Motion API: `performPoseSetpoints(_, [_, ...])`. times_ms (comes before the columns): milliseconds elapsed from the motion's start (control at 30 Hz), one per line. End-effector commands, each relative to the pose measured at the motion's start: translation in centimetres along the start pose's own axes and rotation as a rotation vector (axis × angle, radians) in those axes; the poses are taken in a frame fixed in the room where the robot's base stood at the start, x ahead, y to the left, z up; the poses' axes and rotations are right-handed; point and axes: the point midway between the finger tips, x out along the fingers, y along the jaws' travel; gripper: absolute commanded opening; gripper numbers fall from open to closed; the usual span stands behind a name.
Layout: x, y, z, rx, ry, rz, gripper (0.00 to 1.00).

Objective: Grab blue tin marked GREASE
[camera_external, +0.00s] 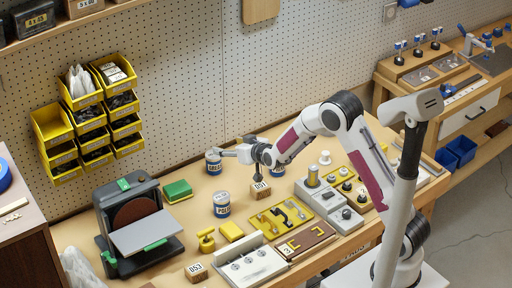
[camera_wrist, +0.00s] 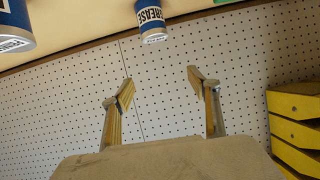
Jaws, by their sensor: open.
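The blue tin marked GREASE (camera_wrist: 151,18) shows at the top centre of the wrist view, its label upside down and its upper part cut off by the frame. It appears to be the blue and white tin (camera_external: 213,162) near the back of the bench in the external view, though its label is too small to read there. My gripper (camera_external: 228,153) points left toward that tin, close to its right. In the wrist view my gripper (camera_wrist: 161,82) has its fingers wide apart with nothing between them, and the tin is beyond the fingertips.
Another blue tin (camera_wrist: 12,28) shows at the wrist view's upper left. Blue tins also stand nearer the front (camera_external: 221,205) and right of my wrist (camera_external: 277,167). A green-topped yellow block (camera_external: 178,191) and a sander (camera_external: 135,220) stand left. The pegboard (camera_external: 190,80) rises behind.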

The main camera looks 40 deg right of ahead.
Motion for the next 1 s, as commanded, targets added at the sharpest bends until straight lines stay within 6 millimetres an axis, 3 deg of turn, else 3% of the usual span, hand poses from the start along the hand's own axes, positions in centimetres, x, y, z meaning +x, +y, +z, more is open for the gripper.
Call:
performPoseSetpoints(200, [3.2,-0.5,2.9,-0.012,0.052,0.018,0.6])
performPoseSetpoints(400, [5.3,-0.7,5.1,-0.022,0.098,0.036,0.6])
performPoseSetpoints(600, [6.1,-0.8,6.1,-0.028,0.122,0.044,0.6])
performPoseSetpoints(1000, [6.2,-0.8,6.2,-0.028,0.126,0.045,0.6])
